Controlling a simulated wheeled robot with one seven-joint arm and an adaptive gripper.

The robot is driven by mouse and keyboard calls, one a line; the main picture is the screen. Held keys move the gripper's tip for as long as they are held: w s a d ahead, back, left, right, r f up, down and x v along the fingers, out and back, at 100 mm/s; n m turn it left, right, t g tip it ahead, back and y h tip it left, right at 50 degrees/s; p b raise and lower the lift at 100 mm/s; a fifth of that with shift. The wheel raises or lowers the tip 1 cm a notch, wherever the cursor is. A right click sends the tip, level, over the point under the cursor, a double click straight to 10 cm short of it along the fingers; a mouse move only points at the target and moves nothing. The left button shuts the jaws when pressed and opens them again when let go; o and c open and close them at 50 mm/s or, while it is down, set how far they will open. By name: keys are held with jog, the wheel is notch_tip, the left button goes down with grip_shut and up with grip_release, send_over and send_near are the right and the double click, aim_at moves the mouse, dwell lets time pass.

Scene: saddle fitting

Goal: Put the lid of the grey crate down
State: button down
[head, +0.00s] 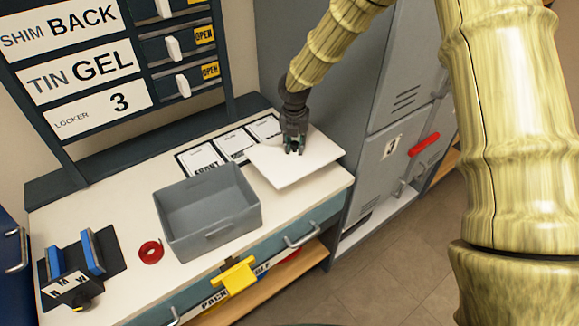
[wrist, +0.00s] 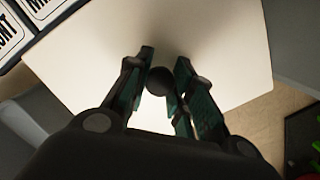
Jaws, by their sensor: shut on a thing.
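The lid (head: 300,172) is a flat, pale square board to the right of the grey crate (head: 213,238) in the head view. My gripper (head: 294,146) points down over it. In the wrist view the lid (wrist: 225,40) fills most of the picture, and my gripper (wrist: 163,66) is shut on its dark round knob (wrist: 159,81). The lid is over the right end of the worktop, apart from the crate. I cannot tell whether it touches the worktop. The crate is open at the top and looks empty.
Label cards (head: 233,145) lie behind the crate, partly covered by the lid. A red tape roll (head: 151,251) and a blue-jawed fixture (head: 75,263) are left of the crate. A grey locker (head: 385,150) with a red handle stands right of the worktop (head: 120,205).

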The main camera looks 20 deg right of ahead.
aim_at(296, 156)
jog(key=f, duration=0.1)
jog(key=s+f+p, duration=0.1)
jog(key=shift+s+a+f, duration=0.1)
jog(key=shift+a+f, duration=0.05)
jog(key=shift+f, duration=0.2)
jog(key=shift+s+f, duration=0.2)
jog(key=shift+s, duration=0.45)
jog(key=f, duration=0.1)
jog(key=w+f+p, duration=0.1)
jog(key=f, duration=0.2)
jog(key=shift+w+f, duration=0.25)
jog(key=shift+f, duration=0.05)
jog(key=shift+s+f+p, duration=0.25)
jog(key=shift+f+p, duration=0.1)
jog(key=shift+f, duration=0.05)
jog(key=shift+w+f, duration=0.25)
jog(key=c, duration=1.4)
grip_release()
jog(key=shift+c, duration=0.2)
jog(key=shift+o, duration=1)
jog(key=shift+s+r, duration=0.15)
